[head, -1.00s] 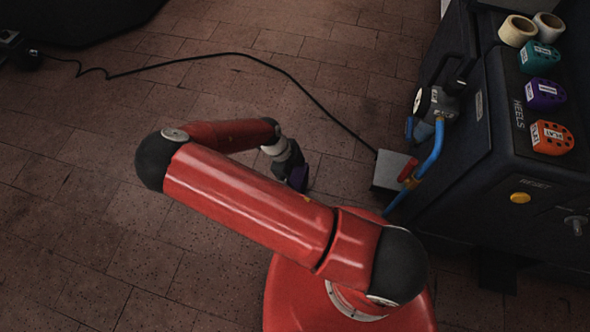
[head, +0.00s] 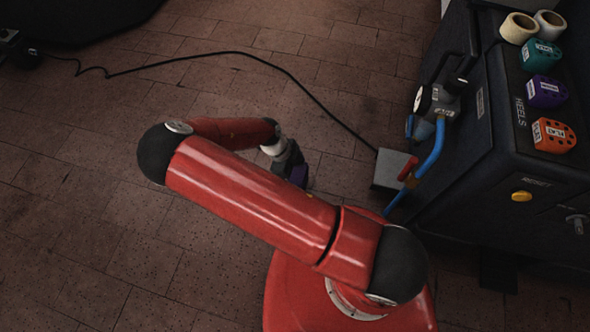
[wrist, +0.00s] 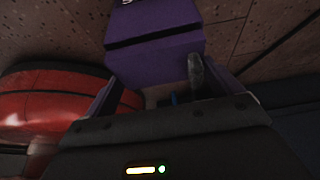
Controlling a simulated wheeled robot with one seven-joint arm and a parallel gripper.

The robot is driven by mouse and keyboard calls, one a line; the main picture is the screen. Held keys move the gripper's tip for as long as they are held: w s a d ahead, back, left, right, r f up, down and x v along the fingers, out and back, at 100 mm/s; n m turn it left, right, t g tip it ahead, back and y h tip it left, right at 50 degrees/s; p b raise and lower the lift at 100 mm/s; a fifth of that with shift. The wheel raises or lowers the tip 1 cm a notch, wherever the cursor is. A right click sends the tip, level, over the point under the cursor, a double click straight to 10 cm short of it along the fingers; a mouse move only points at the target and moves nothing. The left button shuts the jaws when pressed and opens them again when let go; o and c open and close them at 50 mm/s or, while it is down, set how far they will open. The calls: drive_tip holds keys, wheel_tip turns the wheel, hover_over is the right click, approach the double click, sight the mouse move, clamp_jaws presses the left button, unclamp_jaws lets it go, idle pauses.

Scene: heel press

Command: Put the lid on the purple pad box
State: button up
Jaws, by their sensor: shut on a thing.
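My gripper (head: 292,170) hangs low over the brick floor, left of the press. A purple piece (head: 298,176) shows at its end. In the wrist view the purple piece (wrist: 155,58) fills the top middle, with a dark band across it and a bit of white lettering at the upper edge. My gripper (wrist: 150,92) is shut on it. I cannot tell whether this piece is the lid, the box, or both together. No separate box and lid can be made out.
The dark press (head: 470,190) stands at right. Labelled teal (head: 540,54), purple (head: 546,91) and orange (head: 553,135) heel blocks and tape rolls (head: 518,28) sit on it. A grey pedal (head: 393,169) and black cable (head: 300,83) lie on the floor.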

sight(295, 174)
idle(0.3)
drive_tip(key=shift+f+b, duration=0.35)
drive_tip(key=shift+f, duration=0.15)
drive_tip(key=shift+f, duration=0.15)
idle(1.4)
drive_tip(key=o, duration=0.5)
drive_tip(key=shift+r+p, duration=2.75)
drive_tip(key=shift+r, duration=0.8)
